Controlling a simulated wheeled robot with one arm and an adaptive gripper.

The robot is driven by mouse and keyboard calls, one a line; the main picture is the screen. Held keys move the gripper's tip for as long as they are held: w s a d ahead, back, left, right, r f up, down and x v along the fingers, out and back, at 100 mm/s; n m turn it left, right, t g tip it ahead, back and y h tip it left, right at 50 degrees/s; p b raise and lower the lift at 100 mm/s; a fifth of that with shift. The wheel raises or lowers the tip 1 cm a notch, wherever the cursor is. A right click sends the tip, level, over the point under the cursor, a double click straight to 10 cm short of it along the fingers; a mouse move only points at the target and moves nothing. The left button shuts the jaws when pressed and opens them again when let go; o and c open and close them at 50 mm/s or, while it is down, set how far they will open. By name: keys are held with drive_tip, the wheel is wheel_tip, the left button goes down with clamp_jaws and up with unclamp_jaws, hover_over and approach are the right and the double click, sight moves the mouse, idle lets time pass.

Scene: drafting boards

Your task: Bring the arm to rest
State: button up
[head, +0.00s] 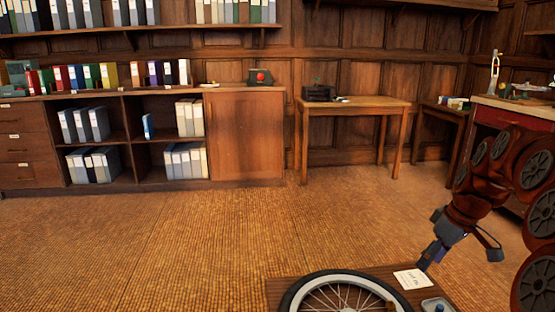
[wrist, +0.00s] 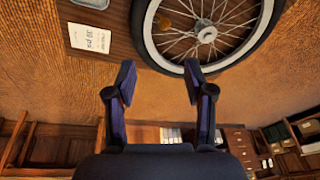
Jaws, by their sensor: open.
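My arm reaches in from the right edge of the head view, with its dark red links bent down toward the floor area. My gripper (head: 432,255) hangs at the lower right, just above and behind a wooden board with a wheel on it. In the wrist view my gripper (wrist: 160,78) shows two dark fingers spread apart with nothing between them. The spoked wheel (head: 340,296) lies ahead of the fingertips in the wrist view (wrist: 208,32). The right finger's tip overlaps the tyre's edge in that picture; I cannot tell whether they touch.
The wooden board (head: 284,287) also carries a white card (head: 411,279) and a small grey tray (head: 437,305). A wooden table (head: 360,103) stands at the back, with a shelf cabinet (head: 245,135) to its left. A red-fronted bench (head: 500,115) is at right. The woven floor (head: 180,240) is clear.

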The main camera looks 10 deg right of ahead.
drive_tip(key=s+a+r+m+g+p, duration=0.1)
drive_tip(key=s+a+r+p, duration=0.4)
drive_tip(key=a+r+p, duration=0.35)
drive_tip(key=s+a+r+g+p, duration=0.1)
drive_tip(key=s+a+r+p, duration=0.3)
drive_tip(key=a+r+p, duration=0.5)
drive_tip(key=s+a+r+m+g+h+p, duration=0.1)
drive_tip(key=s+a+r+p, duration=0.3)
drive_tip(key=s+p, duration=0.4)
drive_tip(key=s+a+r+m+g+p, duration=0.1)
drive_tip(key=s+a+r+m+p, duration=0.1)
drive_tip(key=s+a+r+p, duration=0.2)
drive_tip(key=s+r+p, duration=0.3)
drive_tip(key=s+p, duration=0.2)
drive_tip(key=s, duration=0.1)
drive_tip(key=shift+r+h, duration=0.15)
drive_tip(key=shift+h, duration=0.25)
